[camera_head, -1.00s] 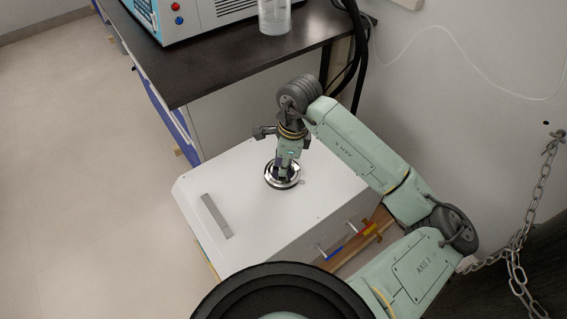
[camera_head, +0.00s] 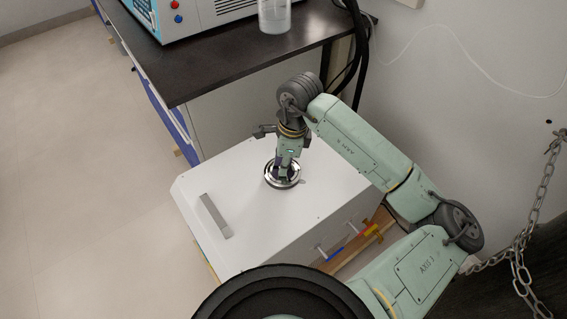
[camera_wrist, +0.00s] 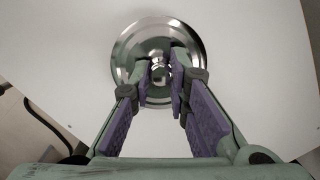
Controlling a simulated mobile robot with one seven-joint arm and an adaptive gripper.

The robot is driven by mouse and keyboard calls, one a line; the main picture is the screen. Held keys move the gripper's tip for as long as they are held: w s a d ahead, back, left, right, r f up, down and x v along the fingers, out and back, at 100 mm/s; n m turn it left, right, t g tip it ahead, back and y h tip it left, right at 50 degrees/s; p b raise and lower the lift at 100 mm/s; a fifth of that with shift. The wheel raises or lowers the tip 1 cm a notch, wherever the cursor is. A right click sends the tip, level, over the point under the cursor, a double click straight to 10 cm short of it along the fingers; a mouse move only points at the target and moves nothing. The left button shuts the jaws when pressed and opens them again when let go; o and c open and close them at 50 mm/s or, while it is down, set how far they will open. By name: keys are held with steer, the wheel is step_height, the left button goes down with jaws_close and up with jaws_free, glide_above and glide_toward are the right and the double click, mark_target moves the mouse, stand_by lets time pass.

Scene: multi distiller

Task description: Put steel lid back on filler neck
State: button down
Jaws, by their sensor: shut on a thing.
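The round, shiny steel lid (camera_wrist: 128,50) shows in the wrist view, with a small knob at its centre. It also shows in the head view (camera_head: 283,182) on top of the white box. My gripper (camera_wrist: 162,75) has its purple-padded fingers shut on the lid's knob; in the head view my gripper (camera_head: 284,168) points straight down over the lid. The lid looks level with the box top. The filler neck is hidden beneath the lid, so I cannot tell whether the lid is fully seated.
The white box (camera_head: 260,222) has a grey handle (camera_head: 215,216) on top and blue and red valves (camera_head: 370,229) on its front right side. A dark table (camera_head: 215,75) with a beaker (camera_head: 274,14) stands behind. A chain (camera_head: 522,245) hangs at the right wall.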

steer(key=shift+f+b, duration=0.65)
steer(key=shift+b, duration=0.4)
stand_by(0.5)
steer(key=c, duration=1.5)
jaws_free()
steer(key=shift+o, duration=0.2)
step_height(320, 180, up, 12)
steer(key=d, duration=0.1)
steer(key=shift+s+d, duration=0.25)
